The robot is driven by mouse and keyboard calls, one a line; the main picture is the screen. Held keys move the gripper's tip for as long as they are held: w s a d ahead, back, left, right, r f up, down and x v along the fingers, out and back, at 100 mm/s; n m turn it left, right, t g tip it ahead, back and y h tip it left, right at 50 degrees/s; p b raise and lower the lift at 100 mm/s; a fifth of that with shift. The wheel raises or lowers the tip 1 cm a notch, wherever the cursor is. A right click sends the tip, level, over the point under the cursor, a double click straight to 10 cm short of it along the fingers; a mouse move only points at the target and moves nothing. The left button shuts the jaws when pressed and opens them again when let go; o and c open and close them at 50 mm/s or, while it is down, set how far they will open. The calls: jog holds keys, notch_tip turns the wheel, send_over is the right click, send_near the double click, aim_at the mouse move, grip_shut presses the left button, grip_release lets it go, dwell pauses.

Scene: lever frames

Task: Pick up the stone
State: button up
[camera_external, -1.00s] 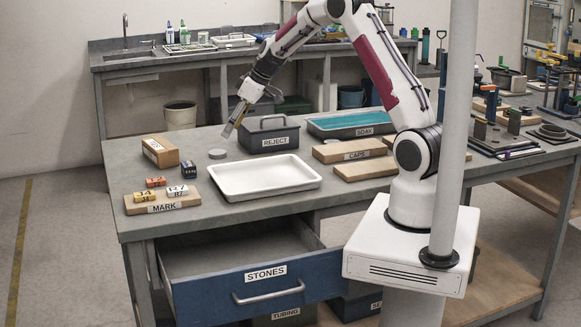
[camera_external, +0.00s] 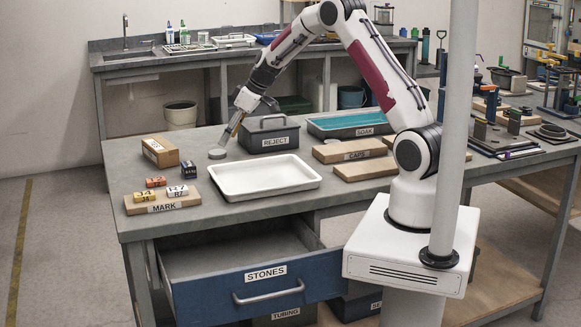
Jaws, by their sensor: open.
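A small round grey disc, which looks like the stone (camera_external: 217,154), lies flat on the table behind the white tray and left of the REJECT box. My gripper (camera_external: 224,142) is open, pointing down and tilted to the left. Its fingertips are just above and beside the disc's back right edge. I cannot tell from this view whether they touch it. Nothing shows between the fingers.
The REJECT box (camera_external: 270,136) stands close to the right of my gripper. The white tray (camera_external: 265,192) is in front. Labelled blocks sit on the MARK board (camera_external: 132,206) at left, near a wooden box (camera_external: 160,151). The STONES drawer (camera_external: 240,285) is open and looks empty.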

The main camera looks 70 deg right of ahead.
aim_at(218, 152)
jog(key=shift+w+f, duration=0.1)
dwell(0.3)
jog(key=shift+x, duration=2.6)
jog(key=shift+w, duration=0.15)
jog(key=shift+c, duration=0.3)
jog(key=c, duration=1.2)
